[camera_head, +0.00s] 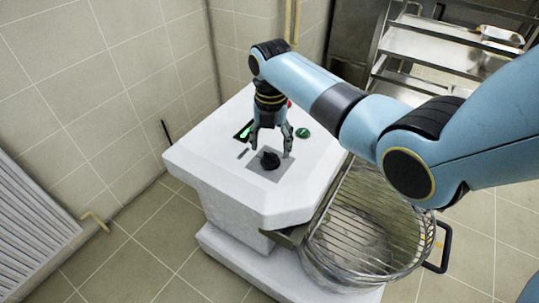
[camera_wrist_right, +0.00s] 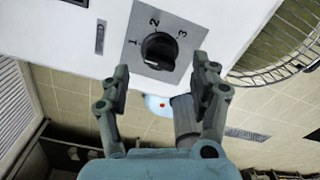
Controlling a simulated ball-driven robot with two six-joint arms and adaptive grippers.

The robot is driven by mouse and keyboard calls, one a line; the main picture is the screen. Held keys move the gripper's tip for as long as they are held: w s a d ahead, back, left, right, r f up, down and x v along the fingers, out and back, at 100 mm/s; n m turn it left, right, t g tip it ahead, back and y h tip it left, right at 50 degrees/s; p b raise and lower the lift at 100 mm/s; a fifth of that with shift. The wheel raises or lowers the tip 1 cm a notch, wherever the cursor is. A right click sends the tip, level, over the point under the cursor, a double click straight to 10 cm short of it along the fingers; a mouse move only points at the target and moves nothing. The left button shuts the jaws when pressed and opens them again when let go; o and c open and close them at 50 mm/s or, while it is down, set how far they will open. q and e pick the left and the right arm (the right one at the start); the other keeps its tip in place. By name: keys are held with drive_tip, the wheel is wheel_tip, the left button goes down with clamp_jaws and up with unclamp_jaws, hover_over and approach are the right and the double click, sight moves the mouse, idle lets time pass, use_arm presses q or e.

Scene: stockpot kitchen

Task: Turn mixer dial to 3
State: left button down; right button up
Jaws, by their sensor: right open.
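The mixer dial (camera_head: 270,160) is a black knob on a grey square plate on top of the white mixer housing (camera_head: 210,160). In the right wrist view the dial (camera_wrist_right: 159,50) has the marks 1, 2 and 3 around it. I cannot clearly tell which number it points to. My right gripper (camera_head: 270,146) points down just above the dial, with its fingers spread. In the right wrist view the open fingertips (camera_wrist_right: 162,74) stand on either side below the dial, apart from it, with nothing between them. My left gripper is not in view.
A green button (camera_head: 303,132) and a lit green display (camera_head: 244,131) sit near the plate. A wire guard over a metal bowl (camera_head: 355,225) stands at the front right. A metal shelf rack (camera_head: 440,45) is behind. Tiled walls enclose the left; open floor lies front left.

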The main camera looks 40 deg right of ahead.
sight(271, 153)
wheel_tip(271, 153, down, 4)
drive_tip(key=shift+f+b, duration=0.1)
drive_tip(key=shift+b, duration=0.3)
drive_tip(key=c, duration=1.2)
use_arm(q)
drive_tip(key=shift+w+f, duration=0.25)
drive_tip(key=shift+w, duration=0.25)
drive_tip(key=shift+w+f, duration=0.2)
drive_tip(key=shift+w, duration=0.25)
